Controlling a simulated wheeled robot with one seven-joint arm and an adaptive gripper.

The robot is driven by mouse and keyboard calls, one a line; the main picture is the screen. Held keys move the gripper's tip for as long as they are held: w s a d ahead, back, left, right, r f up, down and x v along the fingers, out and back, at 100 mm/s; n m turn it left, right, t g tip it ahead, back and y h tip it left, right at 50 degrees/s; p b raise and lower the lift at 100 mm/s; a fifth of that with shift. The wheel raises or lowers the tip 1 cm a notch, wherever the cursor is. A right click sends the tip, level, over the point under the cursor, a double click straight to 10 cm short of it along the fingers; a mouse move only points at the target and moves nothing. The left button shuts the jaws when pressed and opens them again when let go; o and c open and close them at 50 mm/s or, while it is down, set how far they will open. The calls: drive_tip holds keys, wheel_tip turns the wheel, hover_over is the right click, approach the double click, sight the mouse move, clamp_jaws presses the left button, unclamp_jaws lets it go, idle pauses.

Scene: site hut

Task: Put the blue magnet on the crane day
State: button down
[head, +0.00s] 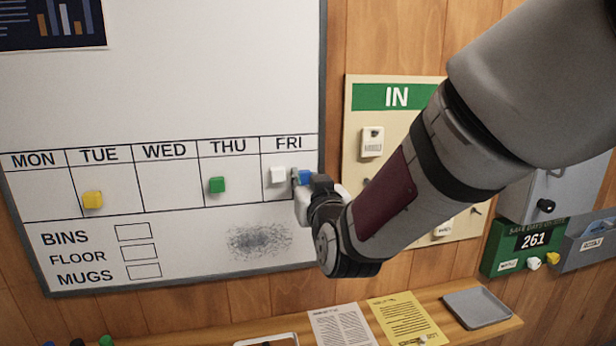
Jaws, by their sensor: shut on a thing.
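The blue magnet (305,177) is at the right side of the FRI box on the whiteboard (200,80). My gripper (303,182) is shut on it, at the board's right edge. I cannot tell whether the magnet touches the board. A white magnet (278,175) sits just left of it in the FRI box. A green magnet (217,185) is in the THU box and a yellow magnet (92,200) is in the TUE box. The MON and WED boxes are empty. No crane label is readable on the board.
An IN tag board (362,95) hangs right of the whiteboard, partly behind my arm. A shelf (475,335) below holds papers (342,328), a yellow sheet (405,320) and a grey tray (477,307). A green 261 counter box (505,262) is at the right.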

drive_tip(key=c, duration=1.3)
unclamp_jaws()
drive_tip(key=s+d+f+m+g+h, duration=0.1)
drive_tip(key=s+d+g, duration=0.3)
drive_tip(key=s+d, duration=0.3)
drive_tip(key=s+d+f+m+g+h, duration=0.1)
drive_tip(key=s+d+g, duration=0.3)
drive_tip(key=s+d, duration=0.4)
drive_tip(key=s+d+f+m+g+h, duration=0.1)
drive_tip(key=s+d+f+g+h, duration=0.2)
drive_tip(key=s, duration=1.5)
drive_tip(key=d+g, duration=0.1)
drive_tip(key=d, duration=0.3)
drive_tip(key=shift+d+f, duration=0.2)
